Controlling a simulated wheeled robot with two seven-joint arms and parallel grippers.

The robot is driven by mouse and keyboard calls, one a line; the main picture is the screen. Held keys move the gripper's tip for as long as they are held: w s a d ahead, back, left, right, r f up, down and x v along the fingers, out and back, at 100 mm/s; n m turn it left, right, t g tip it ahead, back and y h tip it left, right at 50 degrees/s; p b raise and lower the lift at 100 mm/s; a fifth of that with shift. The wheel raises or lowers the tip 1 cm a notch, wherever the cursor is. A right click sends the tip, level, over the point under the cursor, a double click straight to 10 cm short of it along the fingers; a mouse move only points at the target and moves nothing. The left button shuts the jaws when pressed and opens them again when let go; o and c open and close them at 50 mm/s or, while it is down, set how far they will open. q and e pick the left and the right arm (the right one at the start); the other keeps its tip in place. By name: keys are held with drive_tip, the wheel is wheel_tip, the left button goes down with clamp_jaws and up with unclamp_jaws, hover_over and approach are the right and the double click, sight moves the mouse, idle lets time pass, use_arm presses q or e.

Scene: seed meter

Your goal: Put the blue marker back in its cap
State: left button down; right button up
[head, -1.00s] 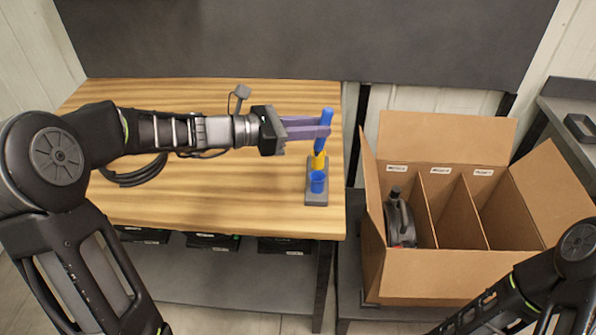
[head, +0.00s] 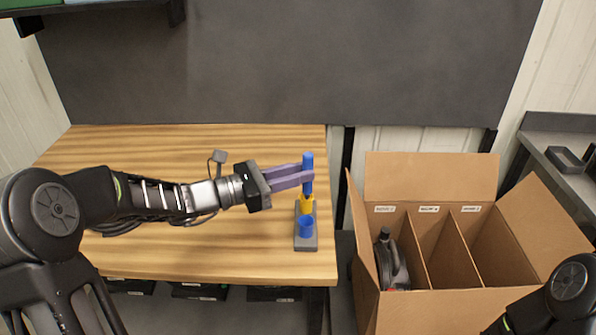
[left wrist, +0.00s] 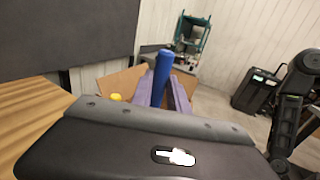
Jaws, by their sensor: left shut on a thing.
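My left gripper (head: 300,178) is shut on the blue marker (head: 307,161) near the right edge of the table. The marker stands about upright in the fingers. It also shows between the fingers in the left wrist view (left wrist: 162,70). Below it is a grey stand (head: 305,244) with a blue cap (head: 305,226) at its near end and a yellow piece (head: 307,205) behind that. The marker's lower end is close to the yellow piece; I cannot tell whether they touch. The blue cap is apart from the marker, nearer to me. My right gripper is out of view.
A cardboard box (head: 435,306) with three compartments stands right of the table; a dark bottle (head: 389,262) is in its left compartment. The wooden table (head: 200,262) is clear in front of the arm.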

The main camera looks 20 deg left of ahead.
sight(306, 198)
use_arm(q)
drive_tip(key=shift+f+b, duration=2.1)
drive_tip(key=shift+f, duration=1)
drive_tip(key=shift+f+b, duration=0.3)
drive_tip(key=shift+f, duration=0.1)
drive_tip(key=shift+f+b, duration=0.35)
drive_tip(key=shift+f, duration=0.1)
drive_tip(key=shift+f, duration=0.25)
drive_tip(key=shift+f+b, duration=0.25)
drive_tip(key=shift+b, duration=0.15)
drive_tip(key=shift+f, duration=0.3)
drive_tip(key=shift+f+b, duration=0.2)
drive_tip(key=shift+b, duration=0.2)
drive_tip(key=shift+s+f+b, duration=0.1)
drive_tip(key=shift+f+b, duration=0.45)
drive_tip(key=shift+f, duration=0.25)
drive_tip(key=c, duration=1.2)
unclamp_jaws()
